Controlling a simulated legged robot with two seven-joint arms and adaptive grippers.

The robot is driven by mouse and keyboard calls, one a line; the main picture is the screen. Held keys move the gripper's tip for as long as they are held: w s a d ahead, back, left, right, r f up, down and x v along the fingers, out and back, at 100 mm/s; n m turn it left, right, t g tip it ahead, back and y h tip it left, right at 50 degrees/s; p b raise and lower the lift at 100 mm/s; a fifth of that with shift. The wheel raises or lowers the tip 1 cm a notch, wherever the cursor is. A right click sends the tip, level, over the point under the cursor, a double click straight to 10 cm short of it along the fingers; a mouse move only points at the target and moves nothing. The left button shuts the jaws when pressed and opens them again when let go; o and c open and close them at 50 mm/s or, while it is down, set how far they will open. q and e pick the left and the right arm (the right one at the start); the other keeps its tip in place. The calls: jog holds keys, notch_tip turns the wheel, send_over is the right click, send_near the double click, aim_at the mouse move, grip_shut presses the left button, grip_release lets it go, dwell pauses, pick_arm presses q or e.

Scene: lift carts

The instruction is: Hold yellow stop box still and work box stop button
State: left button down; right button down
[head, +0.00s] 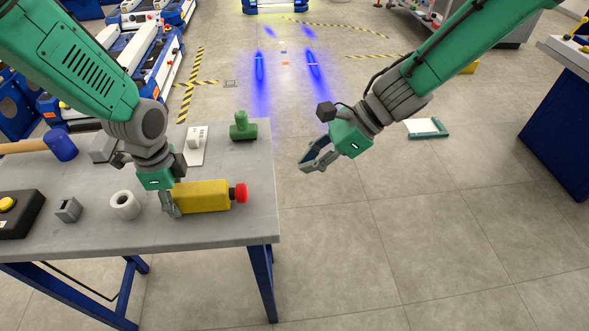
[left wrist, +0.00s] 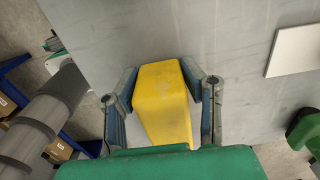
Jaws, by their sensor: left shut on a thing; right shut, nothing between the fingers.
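The yellow stop box (head: 202,196) lies on the grey table near its right edge, with the red stop button (head: 239,193) on its right end. My left gripper (head: 171,204) is shut on the box's left part. In the left wrist view, the yellow box (left wrist: 162,100) sits between the two fingers (left wrist: 163,92); the red button does not show there. My right gripper (head: 318,158) is shut and empty, in the air beyond the table's right edge, up and to the right of the button and apart from it.
On the table (head: 235,228) are a white roll (head: 125,205), a small grey block (head: 68,210), a black box with a yellow button (head: 8,204), a blue-headed mallet (head: 61,145) and a green part (head: 243,127). Open floor (head: 400,235) lies right of the table.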

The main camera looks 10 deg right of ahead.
dwell(0.4)
pick_arm(q)
jog(key=c, duration=0.9)
grip_release()
jog(key=shift+r, duration=0.1)
